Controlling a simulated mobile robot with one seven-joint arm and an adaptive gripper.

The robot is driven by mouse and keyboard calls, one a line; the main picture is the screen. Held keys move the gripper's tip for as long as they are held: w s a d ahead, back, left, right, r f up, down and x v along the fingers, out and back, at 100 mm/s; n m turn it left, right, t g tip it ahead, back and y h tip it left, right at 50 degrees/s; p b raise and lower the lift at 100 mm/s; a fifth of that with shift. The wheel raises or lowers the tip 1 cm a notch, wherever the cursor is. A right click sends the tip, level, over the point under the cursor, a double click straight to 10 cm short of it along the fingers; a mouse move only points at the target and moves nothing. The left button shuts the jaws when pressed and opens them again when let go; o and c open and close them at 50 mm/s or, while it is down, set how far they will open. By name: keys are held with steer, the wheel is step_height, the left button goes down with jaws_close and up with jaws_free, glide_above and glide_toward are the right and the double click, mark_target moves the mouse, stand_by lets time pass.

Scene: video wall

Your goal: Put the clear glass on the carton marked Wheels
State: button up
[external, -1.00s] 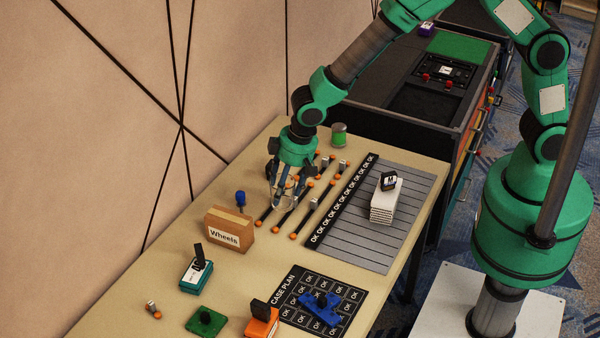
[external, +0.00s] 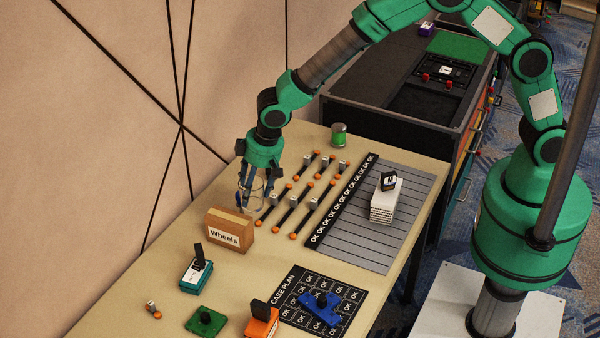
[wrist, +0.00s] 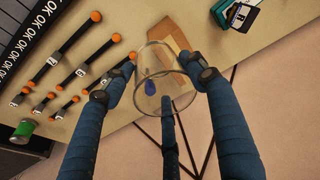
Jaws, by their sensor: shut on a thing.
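My gripper (external: 253,188) is shut on the clear glass (external: 256,196), just behind the carton marked Wheels (external: 229,233) in the external view. The glass looks held above the table. In the wrist view the blue fingers of my gripper (wrist: 163,82) close around the clear glass (wrist: 157,62) from both sides, with a third finger below. The brown carton (wrist: 168,38) shows partly behind the glass there. The carton stands closed on the table, its white label facing the external camera.
Several orange-tipped rods (external: 297,200) lie right of the carton. A small blue object (wrist: 119,78) shows through the glass. A teal-and-white box (external: 195,272) with a black handle stands in front of the carton. A green cylinder (external: 338,134) stands at the back.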

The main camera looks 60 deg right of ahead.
steer(key=w+a, duration=0.3)
steer(key=w, duration=0.3)
steer(key=shift+w+f+b, duration=0.35)
steer(key=shift+w, duration=0.05)
steer(key=shift+f, duration=0.1)
steer(key=shift+f+b, duration=0.4)
steer(key=shift+f, duration=1.25)
steer(key=shift+f, duration=0.15)
steer(key=o, duration=1.4)
steer(key=p+v, duration=0.2)
steer(key=v, duration=1)
steer(key=shift+a, duration=0.1)
